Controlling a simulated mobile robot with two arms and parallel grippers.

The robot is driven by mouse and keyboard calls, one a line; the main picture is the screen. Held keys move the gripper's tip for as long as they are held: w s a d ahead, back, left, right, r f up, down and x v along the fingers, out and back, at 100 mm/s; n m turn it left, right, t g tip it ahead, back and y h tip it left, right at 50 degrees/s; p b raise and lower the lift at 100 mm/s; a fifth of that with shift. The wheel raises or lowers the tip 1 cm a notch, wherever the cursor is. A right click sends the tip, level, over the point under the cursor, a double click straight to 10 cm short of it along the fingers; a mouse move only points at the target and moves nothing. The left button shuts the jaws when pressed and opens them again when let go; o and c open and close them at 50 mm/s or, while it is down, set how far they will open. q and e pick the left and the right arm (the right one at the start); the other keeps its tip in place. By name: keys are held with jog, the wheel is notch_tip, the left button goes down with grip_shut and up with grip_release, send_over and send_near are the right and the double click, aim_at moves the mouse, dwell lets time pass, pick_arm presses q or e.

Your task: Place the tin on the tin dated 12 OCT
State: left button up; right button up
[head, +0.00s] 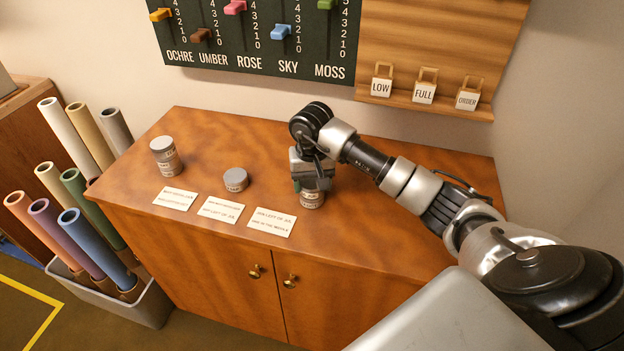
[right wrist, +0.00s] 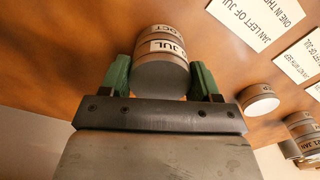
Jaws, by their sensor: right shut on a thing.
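My right gripper (head: 312,184) is shut on a grey tin. In the right wrist view this tin (right wrist: 162,76) sits between the green fingers (right wrist: 160,80), and its label reads JUL. Directly beneath it is another tin (right wrist: 158,29) whose label shows OCT; the day number cannot be read. This lower tin (head: 311,201) shows under the gripper in the head view, standing on the cabinet top. The two tins look lined up, upright, and touching or nearly so; I cannot tell which. My left gripper is not in view.
A lone tin (head: 236,180) stands mid-cabinet, and a stack of tins (head: 166,156) stands at left. Three paper cards (head: 175,198) (head: 221,209) (head: 271,221) lie along the front of the cabinet top (head: 370,240). A bin of rolled tubes (head: 148,305) stands left. The wall is close behind.

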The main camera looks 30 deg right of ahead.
aim_at(312, 181)
jog(key=shift+f, duration=0.15)
jog(key=o, duration=0.9)
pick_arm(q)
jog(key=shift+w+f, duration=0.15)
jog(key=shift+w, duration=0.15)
pick_arm(e)
jog(key=shift+o, duration=0.2)
jog(key=shift+r, duration=0.3)
jog(key=shift+w+r, duration=0.1)
jog(key=shift+r, duration=0.25)
pick_arm(q)
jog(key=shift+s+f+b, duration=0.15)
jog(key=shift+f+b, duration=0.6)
jog(key=shift+b, duration=0.15)
pick_arm(e)
notch_tip(312, 181, up, 11)
